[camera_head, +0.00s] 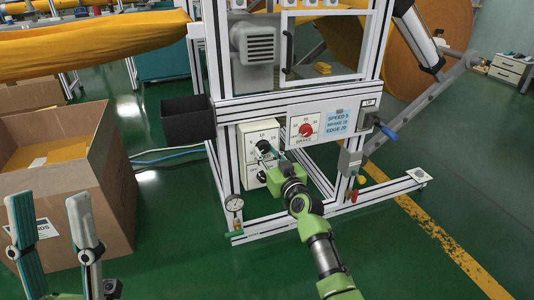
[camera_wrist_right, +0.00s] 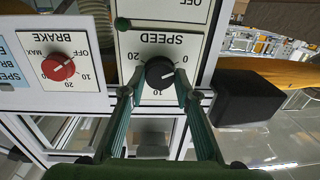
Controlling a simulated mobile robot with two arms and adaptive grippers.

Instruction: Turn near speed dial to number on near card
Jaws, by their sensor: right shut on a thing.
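The black speed dial (camera_head: 263,146) sits on a white panel low on the machine frame. My right gripper (camera_wrist_right: 157,90) is shut on this dial, one finger on each side; in the head view the gripper (camera_head: 273,158) partly hides the panel. A light blue card (camera_head: 338,121) beside the brake dial lists speed, brake and edge; its speed line seems to read 5. My left gripper (camera_head: 48,205) is open and empty at lower left.
The red brake dial (camera_head: 306,129) is right of the speed panel; it also shows in the wrist view (camera_wrist_right: 58,67). A black bin (camera_head: 188,118) juts out left of the panel. A cardboard box (camera_head: 75,170) stands at left. Green floor lies open in front.

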